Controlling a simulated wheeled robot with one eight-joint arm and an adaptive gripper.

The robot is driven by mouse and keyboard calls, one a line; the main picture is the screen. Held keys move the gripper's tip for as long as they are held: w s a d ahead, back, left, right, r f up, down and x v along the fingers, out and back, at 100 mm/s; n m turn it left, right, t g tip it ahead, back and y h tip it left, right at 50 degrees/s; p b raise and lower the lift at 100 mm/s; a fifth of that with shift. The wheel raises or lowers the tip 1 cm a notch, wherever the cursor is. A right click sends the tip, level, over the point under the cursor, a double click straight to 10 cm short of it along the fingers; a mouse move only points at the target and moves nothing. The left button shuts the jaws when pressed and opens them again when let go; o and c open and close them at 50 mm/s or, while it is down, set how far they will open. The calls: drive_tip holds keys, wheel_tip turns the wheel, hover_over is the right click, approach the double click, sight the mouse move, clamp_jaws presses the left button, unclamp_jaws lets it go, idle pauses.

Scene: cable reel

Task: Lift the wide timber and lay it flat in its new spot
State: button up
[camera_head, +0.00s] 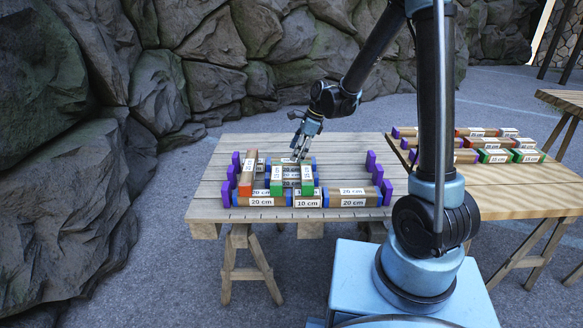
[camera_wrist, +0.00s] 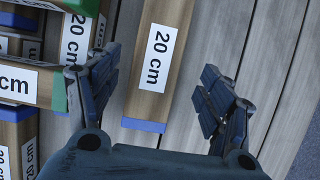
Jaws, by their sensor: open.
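In the wrist view a brown timber with a white "20 cm" label and a blue end (camera_wrist: 146,105) lies between the fingers of my gripper (camera_wrist: 160,62). The gripper is open, with a gap on both sides of this timber. In the head view my gripper (camera_head: 299,146) is low over the back row of the stack on the near table. A timber with a "20 cm" label (camera_head: 288,160) shows just below it. I cannot tell which timber is the wide one.
Green-ended (camera_head: 277,180) and orange-ended (camera_head: 246,178) timbers lie across the others on the grey table (camera_head: 215,190). Purple brackets (camera_head: 387,191) stand at both sides. A second table (camera_head: 510,200) at right carries more timbers. Rocks (camera_head: 190,60) stand behind.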

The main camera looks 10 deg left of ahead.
sight(291, 162)
drive_tip(key=shift+x, duration=2.7)
drive_tip(key=shift+s+a, duration=0.1)
drive_tip(key=shift+s, duration=0.05)
drive_tip(key=c, duration=1.3)
